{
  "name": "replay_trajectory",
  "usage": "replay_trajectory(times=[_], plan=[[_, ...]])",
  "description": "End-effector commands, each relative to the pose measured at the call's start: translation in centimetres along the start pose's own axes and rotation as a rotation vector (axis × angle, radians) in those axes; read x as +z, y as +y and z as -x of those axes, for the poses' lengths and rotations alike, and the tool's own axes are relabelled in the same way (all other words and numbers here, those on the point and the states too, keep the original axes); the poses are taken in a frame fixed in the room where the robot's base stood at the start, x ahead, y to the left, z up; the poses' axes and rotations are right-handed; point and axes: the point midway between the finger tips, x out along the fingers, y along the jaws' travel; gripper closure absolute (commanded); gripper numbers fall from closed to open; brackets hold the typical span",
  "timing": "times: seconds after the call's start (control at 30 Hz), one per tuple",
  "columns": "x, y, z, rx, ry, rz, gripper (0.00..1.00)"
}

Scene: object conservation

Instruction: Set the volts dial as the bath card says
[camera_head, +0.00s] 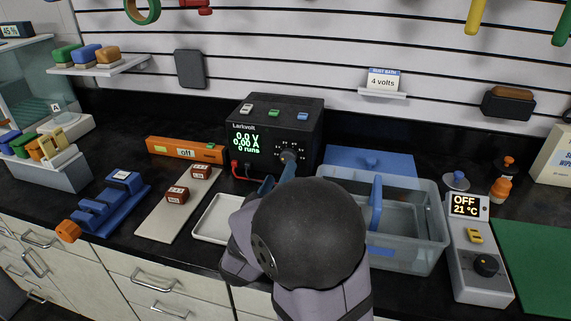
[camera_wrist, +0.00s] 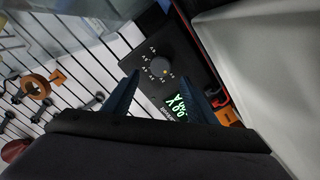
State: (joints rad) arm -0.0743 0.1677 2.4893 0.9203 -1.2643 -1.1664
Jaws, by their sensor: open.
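The black power supply (camera_head: 310,118) stands at the back of the bench. Its green display (camera_head: 246,142) reads 0.0 V, 0.00 A and 0 runs. The bath card (camera_head: 383,80) on a wall shelf reads "4 volts". My gripper (camera_head: 277,186) is just in front of the dial, open and empty. In the wrist view, my blue fingers (camera_wrist: 162,77) point at the dial (camera_wrist: 159,66), one on each side in the picture; contact cannot be told.
A clear water tub (camera_head: 436,205) with a blue divider stands right of my arm. A white tray (camera_head: 207,229) lies left of my gripper. An orange bar (camera_head: 185,150) and red plug leads (camera_head: 235,167) are left of the supply. A grey controller (camera_head: 480,282) reads OFF, 21 °C.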

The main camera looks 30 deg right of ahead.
Motion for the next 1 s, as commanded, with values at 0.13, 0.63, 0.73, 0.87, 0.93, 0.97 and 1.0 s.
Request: replay_trajectory(times=[0.13, 0.63, 0.73, 0.87, 0.93, 0.97, 1.0], plan=[[0.1, 0.0, -1.3, 0.000, -0.003, -0.001, 0.48], [0.1, 0.0, -6.7, -0.001, -0.001, -0.001, 0.48], [0.0, 0.0, -7.0, -0.002, 0.000, -0.001, 0.48], [0.0, -0.1, -7.0, -0.003, 0.000, -0.001, 0.48], [0.0, -0.1, -7.0, -0.003, 0.000, -0.001, 0.48], [0.0, -0.1, -7.0, -0.003, 0.000, -0.001, 0.48], [0.0, -0.1, -7.0, -0.003, 0.000, -0.001, 0.53]])
